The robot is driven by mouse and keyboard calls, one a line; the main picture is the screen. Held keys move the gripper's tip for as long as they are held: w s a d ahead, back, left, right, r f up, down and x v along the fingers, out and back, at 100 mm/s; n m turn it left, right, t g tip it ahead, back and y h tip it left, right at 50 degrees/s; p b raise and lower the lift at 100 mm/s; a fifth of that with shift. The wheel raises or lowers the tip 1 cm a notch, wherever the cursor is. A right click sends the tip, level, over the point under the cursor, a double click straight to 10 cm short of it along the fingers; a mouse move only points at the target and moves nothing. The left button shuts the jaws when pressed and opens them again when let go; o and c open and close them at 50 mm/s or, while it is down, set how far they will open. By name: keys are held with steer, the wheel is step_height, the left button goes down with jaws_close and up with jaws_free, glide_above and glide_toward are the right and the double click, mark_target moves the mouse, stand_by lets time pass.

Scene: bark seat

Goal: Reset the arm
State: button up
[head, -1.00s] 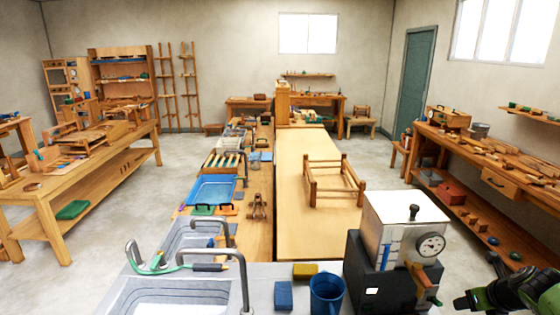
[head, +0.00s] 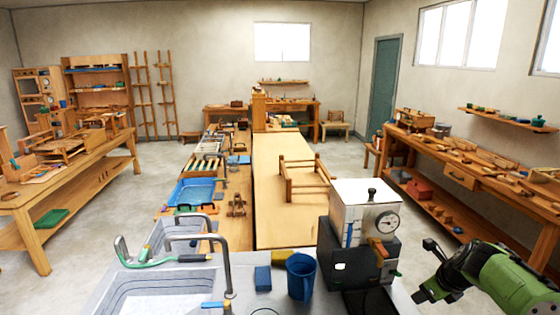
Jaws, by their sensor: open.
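My green arm comes in from the lower right. My gripper (head: 426,271) is at its dark end, right of the black and white machine with a dial (head: 365,212). Its two dark fingers are spread apart, one above the other, with nothing seen between them. It is apart from the machine in the picture.
A grey counter with a sink (head: 160,295) fills the front. A blue mug (head: 301,277) and a blue block (head: 263,279) stand left of the machine. A long workbench (head: 470,190) runs along the right wall. Open floor (head: 385,200) lies between.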

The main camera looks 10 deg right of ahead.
steer(key=s+a+r+n+g+h, duration=0.1)
steer(key=s+a+r+n, duration=0.1)
steer(key=a+r+n, duration=0.35)
steer(key=s+a+r+n, duration=0.25)
steer(key=a+n, duration=0.45)
steer(key=a, duration=0.4)
steer(key=s+a+r+n+g+h, duration=0.1)
steer(key=s+a+r+n, duration=0.25)
steer(key=a+n, duration=0.35)
steer(key=s+a+n+t+y, duration=0.1)
steer(key=s+a+n, duration=0.4)
steer(key=s, duration=0.3)
steer(key=s+a+n+y, duration=0.1)
steer(key=s+a+n, duration=0.5)
steer(key=s+n, duration=0.2)
steer(key=shift+s+r+t+y, duration=0.3)
steer(key=shift+s+r+t, duration=0.1)
steer(key=shift+s, duration=0.35)
